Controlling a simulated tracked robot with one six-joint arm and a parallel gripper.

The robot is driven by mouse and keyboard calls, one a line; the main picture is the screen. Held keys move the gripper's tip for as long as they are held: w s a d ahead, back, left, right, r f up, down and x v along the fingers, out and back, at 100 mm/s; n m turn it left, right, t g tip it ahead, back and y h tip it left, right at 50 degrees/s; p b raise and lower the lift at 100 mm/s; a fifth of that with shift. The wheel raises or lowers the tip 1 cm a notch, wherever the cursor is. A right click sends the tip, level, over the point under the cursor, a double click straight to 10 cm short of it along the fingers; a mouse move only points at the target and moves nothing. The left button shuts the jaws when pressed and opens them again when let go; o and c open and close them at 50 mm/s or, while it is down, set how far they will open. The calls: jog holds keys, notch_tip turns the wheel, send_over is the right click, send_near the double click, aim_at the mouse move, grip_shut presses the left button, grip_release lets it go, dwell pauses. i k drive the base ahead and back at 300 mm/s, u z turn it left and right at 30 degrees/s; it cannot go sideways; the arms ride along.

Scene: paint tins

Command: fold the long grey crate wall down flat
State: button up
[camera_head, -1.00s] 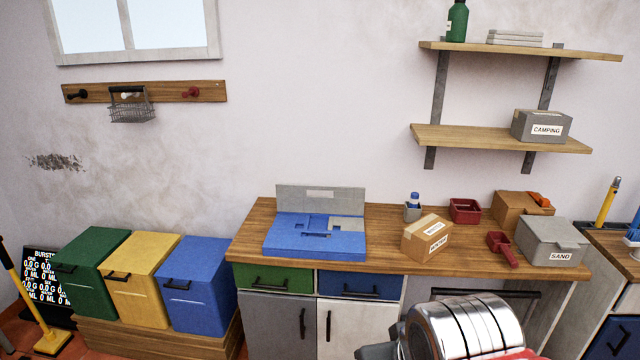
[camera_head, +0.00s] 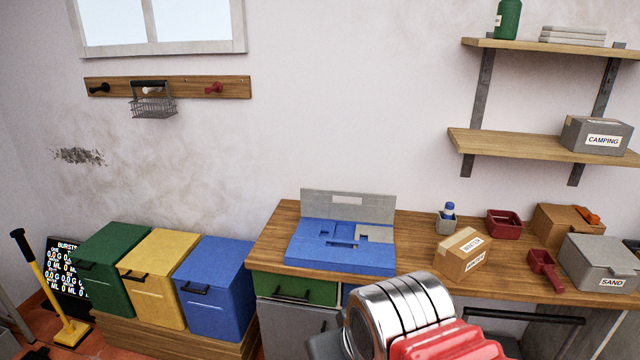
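The long grey crate wall (camera_head: 347,204) stands upright along the back edge of the blue folded crate (camera_head: 341,258) on the wooden workbench. It has a pale rectangular patch near its middle. The blue part lies low and flat in front of it, with a smaller grey piece (camera_head: 375,233) lying at its right. My arm, silver and red, shows at the bottom of the picture, in front of the bench. My gripper's fingertips cannot be made out, and nothing is seen touching the crate.
A cardboard box (camera_head: 463,255), a small grey pot (camera_head: 447,223) with a blue-capped bottle, a red tray (camera_head: 504,223) and a red scoop (camera_head: 545,270) stand right of the crate. A grey SAND box (camera_head: 601,263) is farther right. Green, yellow and blue bins (camera_head: 214,287) stand left of the bench.

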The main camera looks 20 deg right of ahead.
aim_at(375, 208)
jog(key=u, duration=0.05)
jog(key=i, duration=1.4)
jog(key=z, duration=0.65)
